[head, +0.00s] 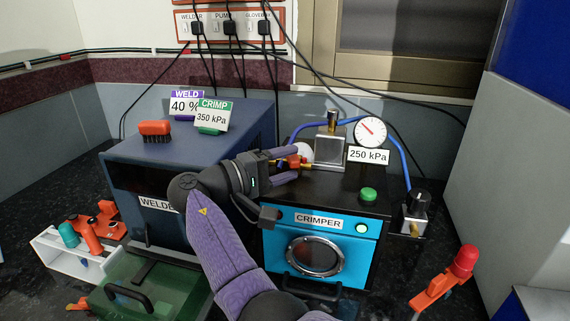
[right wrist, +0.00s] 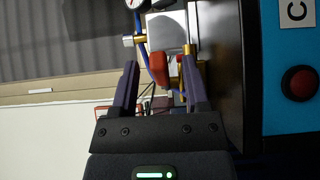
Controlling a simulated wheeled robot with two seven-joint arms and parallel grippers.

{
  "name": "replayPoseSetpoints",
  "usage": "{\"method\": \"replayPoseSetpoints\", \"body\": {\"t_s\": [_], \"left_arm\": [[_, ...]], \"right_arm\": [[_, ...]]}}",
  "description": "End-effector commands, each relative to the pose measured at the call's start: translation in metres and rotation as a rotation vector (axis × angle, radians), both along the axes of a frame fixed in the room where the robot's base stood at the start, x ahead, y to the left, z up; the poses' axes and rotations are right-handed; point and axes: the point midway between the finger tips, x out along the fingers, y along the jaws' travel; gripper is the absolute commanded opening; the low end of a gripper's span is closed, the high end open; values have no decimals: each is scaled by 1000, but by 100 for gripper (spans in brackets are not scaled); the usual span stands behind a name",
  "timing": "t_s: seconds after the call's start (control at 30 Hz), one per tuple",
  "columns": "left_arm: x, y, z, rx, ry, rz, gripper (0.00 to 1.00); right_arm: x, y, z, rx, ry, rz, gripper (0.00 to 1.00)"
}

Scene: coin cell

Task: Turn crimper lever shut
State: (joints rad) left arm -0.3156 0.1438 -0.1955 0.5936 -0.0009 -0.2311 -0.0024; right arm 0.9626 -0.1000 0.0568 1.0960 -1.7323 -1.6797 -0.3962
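The crimper (head: 321,240) is a blue box with a black top and a round front window. Its lever (head: 292,162), with a red handle and brass fitting, is on the top towards the back left. My right gripper (head: 285,165) is at the lever, partly covering it. I see gaps beside the handle; contact is unclear. My left gripper is not in view.
A green button (head: 368,194) and blue hose are to the right.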

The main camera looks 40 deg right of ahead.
Motion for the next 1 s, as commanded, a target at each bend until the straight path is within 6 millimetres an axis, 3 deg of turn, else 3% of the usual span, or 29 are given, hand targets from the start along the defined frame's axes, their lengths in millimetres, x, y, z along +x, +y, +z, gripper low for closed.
{"method": "replayPoseSetpoints", "body": {"t_s": [0.17,0.43,0.63,0.87,0.9,1.0], "left_arm": [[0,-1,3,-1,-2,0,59],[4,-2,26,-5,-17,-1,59],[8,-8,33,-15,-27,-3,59],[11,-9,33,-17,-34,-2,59],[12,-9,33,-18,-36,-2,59],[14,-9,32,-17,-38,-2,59]], "right_arm": [[0,0,7,0,-3,0,59],[0,0,80,-13,-15,2,59],[-1,0,108,-16,-12,1,59],[-1,-1,110,-15,-11,1,59],[3,-2,40,124,115,38,59],[4,3,40,125,116,39,59]]}}
